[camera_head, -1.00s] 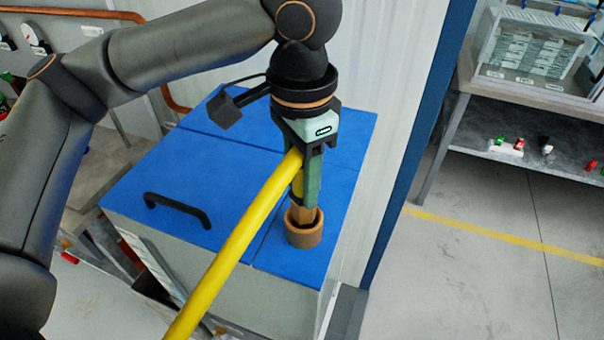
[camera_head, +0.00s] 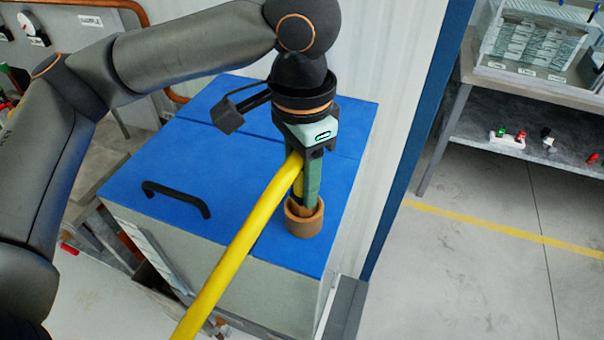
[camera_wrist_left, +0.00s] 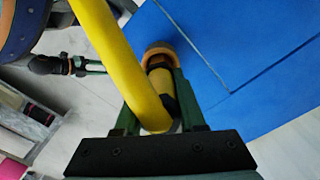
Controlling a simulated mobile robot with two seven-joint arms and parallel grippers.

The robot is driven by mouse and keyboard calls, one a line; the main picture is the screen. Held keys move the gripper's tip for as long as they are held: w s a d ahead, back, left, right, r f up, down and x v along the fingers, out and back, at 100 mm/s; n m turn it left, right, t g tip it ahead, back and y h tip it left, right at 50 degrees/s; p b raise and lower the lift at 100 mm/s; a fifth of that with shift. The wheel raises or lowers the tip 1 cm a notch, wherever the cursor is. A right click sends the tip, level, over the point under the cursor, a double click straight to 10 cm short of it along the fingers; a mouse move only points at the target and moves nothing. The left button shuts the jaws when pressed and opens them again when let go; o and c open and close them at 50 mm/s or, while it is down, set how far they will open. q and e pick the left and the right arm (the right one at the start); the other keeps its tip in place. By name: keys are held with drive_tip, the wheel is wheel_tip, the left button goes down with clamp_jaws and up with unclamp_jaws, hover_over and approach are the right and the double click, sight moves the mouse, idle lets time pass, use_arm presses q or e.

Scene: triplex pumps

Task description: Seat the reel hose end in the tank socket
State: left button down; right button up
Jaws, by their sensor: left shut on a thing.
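My left gripper (camera_head: 308,203) is shut on the end of the yellow hose (camera_head: 245,235) and points down over the blue-topped tank (camera_head: 235,160). The brown ring-shaped socket (camera_head: 304,221) stands near the tank top's front right edge. The hose end (camera_wrist_left: 162,85) is lined up with the socket, and its tip is inside the rim. How deep it sits is hidden. The left wrist view shows the socket (camera_wrist_left: 158,50) just beyond the fingers. A small dark and green shape at its left looks like my right gripper (camera_wrist_left: 92,67); its jaws are unclear.
A black handle (camera_head: 175,198) stands up from the tank top left of the hose. A grey shelf rack (camera_head: 530,100) with small parts is at the right. Corrugated wall panels are close behind the tank. The floor at the right is clear.

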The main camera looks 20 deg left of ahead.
use_arm(q)
drive_tip(key=shift+f+b, duration=0.3)
drive_tip(key=shift+f, duration=0.65)
drive_tip(key=shift+c, duration=2.1)
unclamp_jaws()
wheel_tip(320, 180, up, 13)
drive_tip(key=shift+f+p, duration=0.2)
drive_tip(key=shift+p, duration=0.35)
